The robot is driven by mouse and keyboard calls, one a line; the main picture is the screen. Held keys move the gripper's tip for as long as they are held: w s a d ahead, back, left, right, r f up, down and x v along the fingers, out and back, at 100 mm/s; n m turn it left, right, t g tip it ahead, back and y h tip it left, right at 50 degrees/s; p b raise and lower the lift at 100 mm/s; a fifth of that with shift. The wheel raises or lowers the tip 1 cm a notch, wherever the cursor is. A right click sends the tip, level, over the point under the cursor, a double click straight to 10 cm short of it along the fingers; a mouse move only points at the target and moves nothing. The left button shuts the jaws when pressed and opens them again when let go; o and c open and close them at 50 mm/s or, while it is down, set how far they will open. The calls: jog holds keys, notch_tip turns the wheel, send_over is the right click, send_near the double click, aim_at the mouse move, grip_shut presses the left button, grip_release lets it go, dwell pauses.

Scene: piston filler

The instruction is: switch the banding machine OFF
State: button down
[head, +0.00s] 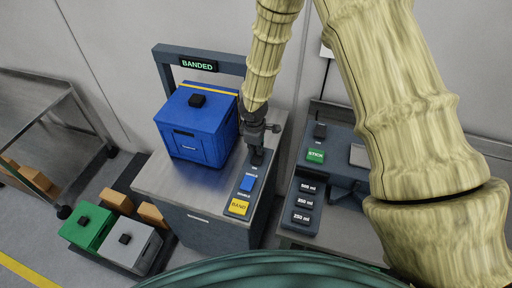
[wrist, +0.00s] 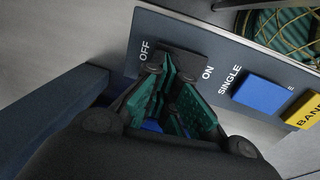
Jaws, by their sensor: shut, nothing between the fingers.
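The banding machine (head: 150,180) has a steel top and a dark arch with a lit green sign (head: 198,64) reading BANDED. Its control strip carries a dark power switch (wrist: 185,66) between the words OFF and ON, seen in the wrist view. My gripper (head: 257,152) is shut and empty, pointing down at the switch end of the strip. In the wrist view its fingertips (wrist: 168,72) are at the switch, nearer the OFF side, and hide part of it. I cannot tell whether they touch it or which way it is set.
A blue crate (head: 193,133) with a yellow band stands under the arch. A blue SINGLE button (head: 248,183) and a yellow BAND button (head: 239,207) share the strip. The filler panel (head: 306,200) is to the right. Green and grey crates (head: 87,226) stand at lower left.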

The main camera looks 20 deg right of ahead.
jog(key=shift+f, duration=0.1)
jog(key=shift+w+f+b, duration=0.1)
jog(key=shift+f+b, duration=0.25)
jog(key=shift+r, duration=0.1)
jog(key=shift+s+a+r, duration=0.25)
jog(key=shift+s+a, duration=0.1)
jog(key=shift+s, duration=0.25)
